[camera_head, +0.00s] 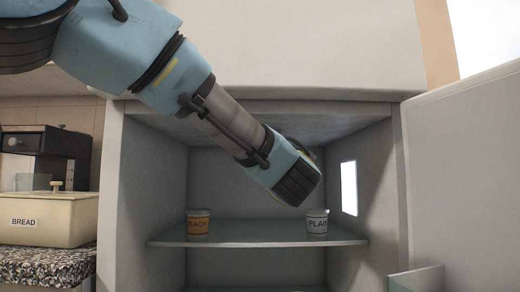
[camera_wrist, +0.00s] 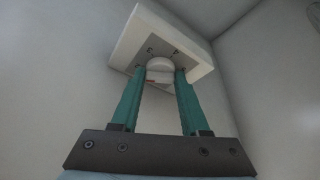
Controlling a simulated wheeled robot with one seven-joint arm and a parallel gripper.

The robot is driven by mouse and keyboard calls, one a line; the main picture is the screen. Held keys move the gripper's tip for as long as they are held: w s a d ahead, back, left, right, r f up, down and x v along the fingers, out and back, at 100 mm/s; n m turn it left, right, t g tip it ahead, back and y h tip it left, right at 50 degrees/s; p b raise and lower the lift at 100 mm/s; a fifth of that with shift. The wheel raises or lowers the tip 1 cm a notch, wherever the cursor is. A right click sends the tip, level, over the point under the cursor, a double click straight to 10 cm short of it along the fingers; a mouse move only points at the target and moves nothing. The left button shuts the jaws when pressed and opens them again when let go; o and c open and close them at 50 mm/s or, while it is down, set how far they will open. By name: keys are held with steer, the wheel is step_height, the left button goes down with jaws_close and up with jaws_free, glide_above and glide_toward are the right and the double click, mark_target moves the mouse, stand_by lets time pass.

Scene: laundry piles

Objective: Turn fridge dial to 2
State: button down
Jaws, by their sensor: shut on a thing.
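The fridge (camera_head: 115,200) stands open in the head view, with my arm reaching into its upper part. In the wrist view a white dial (camera_wrist: 160,66) sits on a pale control box (camera_wrist: 198,66) near the fridge's inner corner. The green fingers of my gripper (camera_wrist: 160,76) are on both sides of the dial and shut on it. A small reddish mark shows at the dial's lower edge. In the head view the dial and my fingertips are hidden behind my arm.
A glass shelf (camera_head: 255,240) below my arm holds a PEACH cup (camera_head: 198,222) and a white cup (camera_head: 317,222) with a partly readable label. The open fridge door (camera_head: 465,180) stands at the right. A BREAD box (camera_head: 45,219) sits on the counter at the left.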

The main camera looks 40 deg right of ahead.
steer(key=shift+c, duration=2)
jaws_free()
steer(key=v, duration=1)
steer(key=shift+s+a+f+b, duration=0.2)
steer(key=shift+s+b, duration=0.1)
steer(key=shift+b, duration=0.05)
